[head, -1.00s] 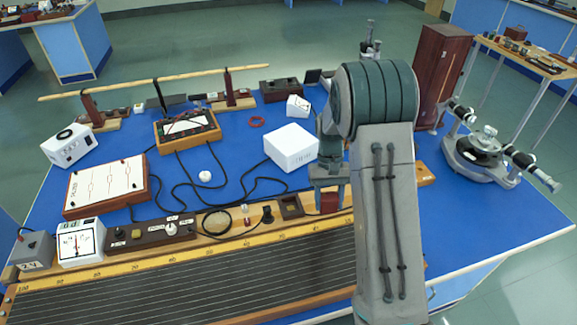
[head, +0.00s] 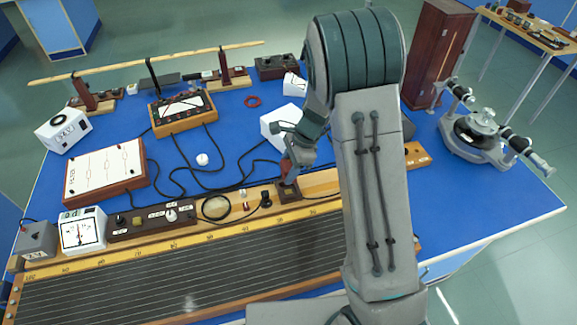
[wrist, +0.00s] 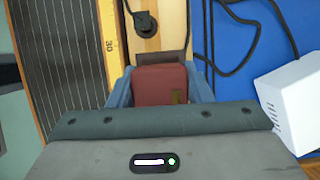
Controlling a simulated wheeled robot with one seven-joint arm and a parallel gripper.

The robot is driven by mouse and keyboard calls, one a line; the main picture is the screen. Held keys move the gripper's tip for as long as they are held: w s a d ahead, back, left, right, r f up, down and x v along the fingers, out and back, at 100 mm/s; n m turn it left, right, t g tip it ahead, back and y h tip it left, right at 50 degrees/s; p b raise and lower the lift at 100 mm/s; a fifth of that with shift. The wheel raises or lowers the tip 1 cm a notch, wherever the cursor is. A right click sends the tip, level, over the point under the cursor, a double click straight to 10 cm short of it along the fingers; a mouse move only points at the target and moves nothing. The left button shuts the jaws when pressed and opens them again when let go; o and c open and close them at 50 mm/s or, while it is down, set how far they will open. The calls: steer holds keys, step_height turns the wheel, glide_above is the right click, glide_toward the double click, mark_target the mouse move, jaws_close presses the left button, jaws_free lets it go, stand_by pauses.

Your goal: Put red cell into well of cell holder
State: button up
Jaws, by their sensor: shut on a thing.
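The red cell (wrist: 161,84) is a dark red block gripped between the two blue-grey fingers of my gripper (wrist: 160,92) in the wrist view. In the head view my gripper (head: 289,174) is at the cell holder, with a small bit of red cell (head: 286,165) showing. The cell holder (head: 289,196) is a small brown wooden block on the bench's wooden strip. Its dark edge (wrist: 174,57) shows just beyond the cell in the wrist view. The well is mostly hidden by the gripper and cell, so I cannot tell whether the cell is in it.
A black knob (head: 266,199) and a wire ring (head: 216,207) stand left of the holder. A white box (head: 277,124) is close behind the gripper, and it also shows in the wrist view (wrist: 293,103). Black cables cross the blue tabletop. A ruled wire board (head: 180,262) lies in front.

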steer(key=shift+f+b, duration=2.5)
steer(key=shift+f, duration=0.75)
steer(key=o, duration=1.1)
steer(key=shift+o, duration=0.2)
steer(key=p+v, duration=0.9)
steer(key=v, duration=0.5)
steer(key=shift+p, duration=0.35)
